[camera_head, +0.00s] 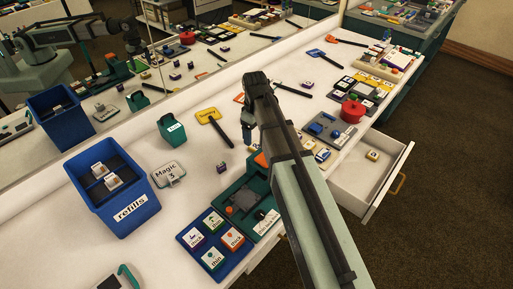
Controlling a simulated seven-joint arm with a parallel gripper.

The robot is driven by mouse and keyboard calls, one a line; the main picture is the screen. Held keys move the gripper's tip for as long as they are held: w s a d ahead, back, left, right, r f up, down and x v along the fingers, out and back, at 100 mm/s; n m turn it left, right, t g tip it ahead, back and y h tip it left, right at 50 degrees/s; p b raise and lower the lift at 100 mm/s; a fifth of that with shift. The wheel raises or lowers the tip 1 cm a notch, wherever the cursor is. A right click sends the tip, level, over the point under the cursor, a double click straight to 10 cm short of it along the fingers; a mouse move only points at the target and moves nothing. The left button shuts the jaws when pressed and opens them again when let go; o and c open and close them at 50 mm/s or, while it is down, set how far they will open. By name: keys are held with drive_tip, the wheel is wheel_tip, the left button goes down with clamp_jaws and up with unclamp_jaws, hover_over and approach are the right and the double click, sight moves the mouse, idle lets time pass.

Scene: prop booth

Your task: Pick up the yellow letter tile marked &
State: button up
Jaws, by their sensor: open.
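My gripper (247,138) hangs above the white counter near the middle of the view, pointing down, with nothing seen in it. Its finger gap is hard to make out at this size. A small block with a pale top and yellowish sides (373,155) lies in the open drawer at the right, well apart from my gripper. Its marking is too small to read, so I cannot tell whether it is the & tile. Another small tile, purple-sided (221,167), stands on the counter below and left of my gripper. My arm hides part of the counter.
A blue "refills" bin (88,187) stands at the left. A blue tray (190,240) with several labelled blocks is at the front. A red round pot (352,110) stands near the open drawer (345,185). A mirror runs along the back.

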sight(255, 145)
drive_tip(key=shift+w+f, duration=0.15)
drive_tip(key=shift+f, duration=2.7)
drive_tip(key=shift+c, duration=0.2)
drive_tip(key=c, duration=1.1)
drive_tip(key=shift+r, duration=0.1)
